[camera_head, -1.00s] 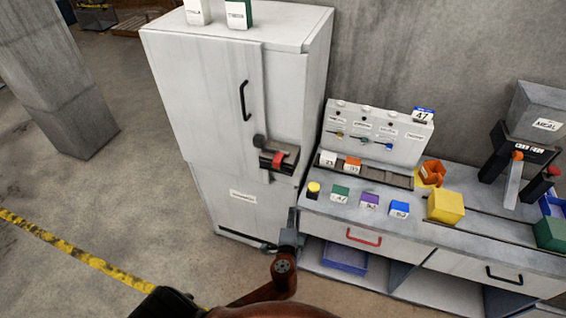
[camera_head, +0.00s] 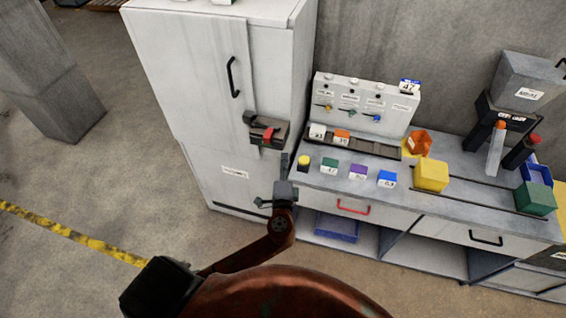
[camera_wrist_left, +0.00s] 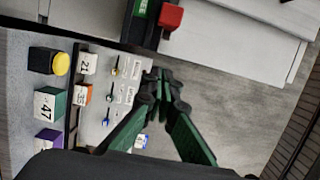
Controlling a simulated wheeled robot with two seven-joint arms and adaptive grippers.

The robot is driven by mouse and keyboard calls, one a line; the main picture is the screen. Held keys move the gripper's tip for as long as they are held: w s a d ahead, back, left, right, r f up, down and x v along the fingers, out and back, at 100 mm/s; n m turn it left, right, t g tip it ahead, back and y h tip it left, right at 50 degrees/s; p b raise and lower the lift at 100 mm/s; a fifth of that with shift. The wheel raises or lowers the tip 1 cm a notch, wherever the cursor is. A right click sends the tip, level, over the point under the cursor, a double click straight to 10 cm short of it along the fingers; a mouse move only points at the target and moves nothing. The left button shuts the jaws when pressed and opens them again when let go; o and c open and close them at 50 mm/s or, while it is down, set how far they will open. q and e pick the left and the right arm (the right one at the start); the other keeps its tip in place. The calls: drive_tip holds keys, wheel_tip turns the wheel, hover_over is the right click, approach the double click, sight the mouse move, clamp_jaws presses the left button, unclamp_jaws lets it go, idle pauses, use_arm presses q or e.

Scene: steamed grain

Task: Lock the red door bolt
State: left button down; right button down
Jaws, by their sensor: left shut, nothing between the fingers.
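The door bolt is a dark bracket (camera_head: 281,130) with a red handle (camera_head: 268,134), on the front of the white cabinet (camera_head: 190,75) near its right edge. In the left wrist view the red handle (camera_wrist_left: 171,16) shows at the top, next to a green marked face (camera_wrist_left: 141,6). My left gripper (camera_head: 284,158) is below the bolt, in front of the gap between cabinet and counter. In the left wrist view its green fingers (camera_wrist_left: 160,77) meet at the tips, shut and empty, apart from the bolt. My right gripper is not in view.
The cabinet door has a black handle (camera_head: 233,77). A red drawer handle (camera_head: 353,208) sticks out below.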

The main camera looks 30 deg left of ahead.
use_arm(q)
drive_tip(key=w+a, duration=0.1)
drive_tip(key=a, duration=0.1)
drive_tip(key=w+a+p, duration=0.1)
drive_tip(key=w+a, duration=0.1)
drive_tip(key=w+a+p, duration=0.1)
drive_tip(key=a, duration=0.1)
drive_tip(key=shift+w+a, duration=0.15)
drive_tip(key=shift+a, duration=0.2)
